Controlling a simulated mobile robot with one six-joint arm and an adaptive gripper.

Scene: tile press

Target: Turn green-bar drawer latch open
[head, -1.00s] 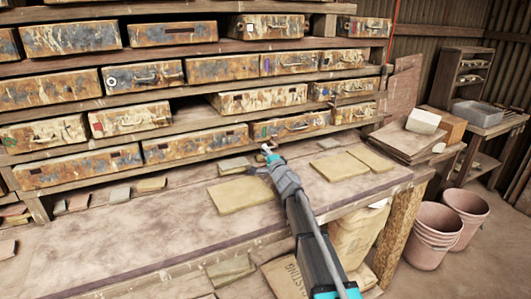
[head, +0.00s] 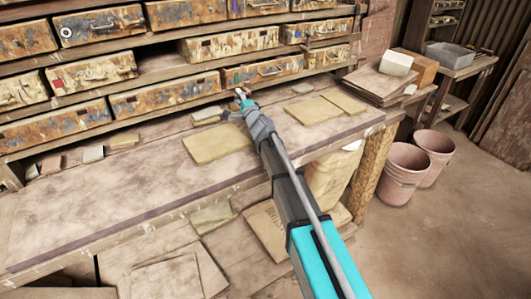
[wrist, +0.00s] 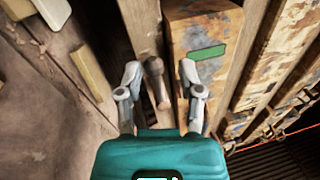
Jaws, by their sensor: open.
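In the wrist view a green bar (wrist: 207,52) marks the end of a rusty, pale-painted drawer (wrist: 196,28). Beside it, a dark brown round-headed latch (wrist: 154,68) stands against the wooden shelf frame. My gripper (wrist: 160,72) is open, with one finger on each side of the latch in the picture; I cannot tell whether either touches it. In the head view my gripper (head: 242,95) is just below the left part of a bottom-row drawer (head: 268,71). The latch cannot be made out there.
Rows of rusty drawers fill the wooden shelves above the workbench (head: 130,190). Yellowish tiles (head: 217,143) lie flat on the bench near my arm. Pink buckets (head: 402,172) stand on the floor at the right. The bench's left part is largely clear.

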